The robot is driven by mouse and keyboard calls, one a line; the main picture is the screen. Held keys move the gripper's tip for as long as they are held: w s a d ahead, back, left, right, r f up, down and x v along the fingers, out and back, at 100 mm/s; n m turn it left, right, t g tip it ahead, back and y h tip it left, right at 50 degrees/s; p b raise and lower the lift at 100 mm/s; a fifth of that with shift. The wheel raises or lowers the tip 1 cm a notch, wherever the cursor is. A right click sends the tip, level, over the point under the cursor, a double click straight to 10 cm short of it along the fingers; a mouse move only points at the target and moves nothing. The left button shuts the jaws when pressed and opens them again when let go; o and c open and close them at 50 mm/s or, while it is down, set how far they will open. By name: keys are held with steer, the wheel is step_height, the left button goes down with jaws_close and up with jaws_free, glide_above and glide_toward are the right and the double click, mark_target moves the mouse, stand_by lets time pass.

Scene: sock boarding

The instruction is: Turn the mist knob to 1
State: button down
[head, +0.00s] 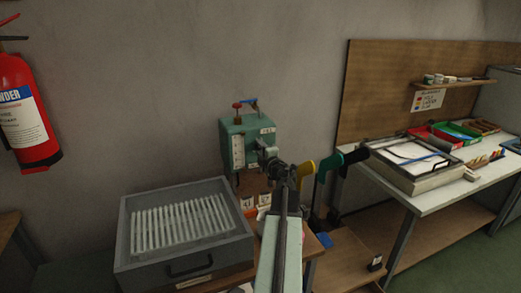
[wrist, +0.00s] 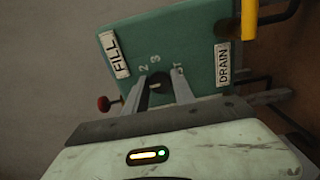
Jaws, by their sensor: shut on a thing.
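The mist knob (wrist: 159,87) is a small dark knob on the face of a green box (wrist: 187,50), with digits 1, 2 and 3 around it. My gripper (wrist: 163,79) is shut on the knob, one finger on each side. The fingers hide much of it, and I cannot tell which digit it points at. In the head view the green box (head: 240,130) stands against the wall, and my gripper (head: 273,165) reaches its lower right front. The knob is hidden there behind my arm.
A grey tray (head: 135,255) of white rods lies left of my arm. Yellow, green and black handles (head: 330,165) stand close on the right.

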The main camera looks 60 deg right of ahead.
steer(key=shift+a+n, duration=0.1)
steer(key=shift+n, duration=0.2)
steer(key=c, duration=1.1)
jaws_free()
steer(key=shift+o, duration=0.2)
steer(key=v, duration=0.7)
steer(key=shift+s+a, duration=0.2)
steer(key=shift+s, duration=0.1)
